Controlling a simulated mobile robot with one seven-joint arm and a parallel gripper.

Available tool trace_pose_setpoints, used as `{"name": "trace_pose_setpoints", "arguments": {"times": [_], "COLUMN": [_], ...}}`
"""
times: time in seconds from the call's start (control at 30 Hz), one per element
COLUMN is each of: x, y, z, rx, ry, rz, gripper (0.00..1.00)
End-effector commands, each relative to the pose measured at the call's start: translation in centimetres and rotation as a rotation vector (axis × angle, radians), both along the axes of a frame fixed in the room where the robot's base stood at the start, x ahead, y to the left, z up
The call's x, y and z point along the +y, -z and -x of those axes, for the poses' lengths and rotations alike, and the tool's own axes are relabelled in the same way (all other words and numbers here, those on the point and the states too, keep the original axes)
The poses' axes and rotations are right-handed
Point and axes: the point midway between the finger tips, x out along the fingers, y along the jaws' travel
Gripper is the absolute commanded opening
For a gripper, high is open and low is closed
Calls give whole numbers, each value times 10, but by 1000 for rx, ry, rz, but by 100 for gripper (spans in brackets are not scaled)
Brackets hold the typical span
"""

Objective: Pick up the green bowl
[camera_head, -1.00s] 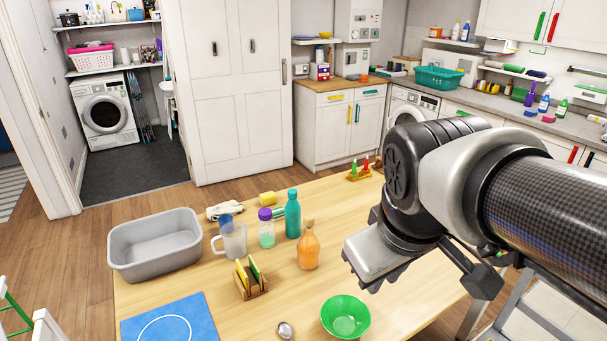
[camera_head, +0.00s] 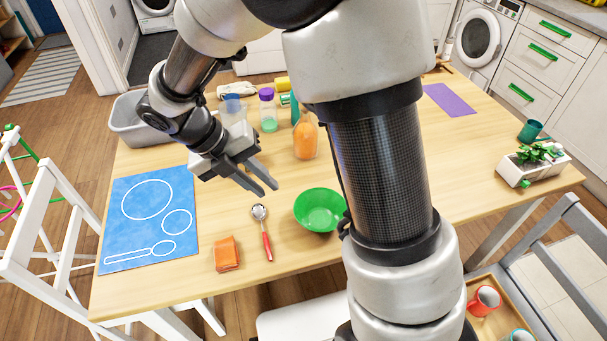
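The green bowl (camera_head: 318,209) stands upright on the wooden table near its front edge, and it looks empty. My arm covers the table just to the right of it. My gripper (camera_head: 262,184) is above the table, to the left of the bowl and a little farther back. Its two fingers point down and right, with a gap between them and nothing held. The fingertips are apart from the bowl.
A spoon with a red handle (camera_head: 262,230) and an orange folded cloth (camera_head: 227,253) lie left of the bowl. A blue mat (camera_head: 150,218) with white outlines is farther left. An orange bottle (camera_head: 305,138), a purple-capped bottle (camera_head: 267,110) and a grey tub (camera_head: 138,122) stand behind.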

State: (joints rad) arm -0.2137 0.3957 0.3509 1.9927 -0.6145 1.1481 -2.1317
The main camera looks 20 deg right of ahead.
Motion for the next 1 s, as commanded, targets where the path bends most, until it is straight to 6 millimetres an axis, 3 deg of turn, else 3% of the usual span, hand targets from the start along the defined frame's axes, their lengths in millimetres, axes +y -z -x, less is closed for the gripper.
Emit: {"name": "trace_pose_setpoints", "arguments": {"times": [0.17, 0.7, 1.0], "x": [2, -50, -59], "y": [17, 108, 123], "z": [-2, -1, -2], "rx": [46, 47, 45], "ry": [-78, -76, -76], "rz": [12, 12, 11], "gripper": [18, 18, 18]}}
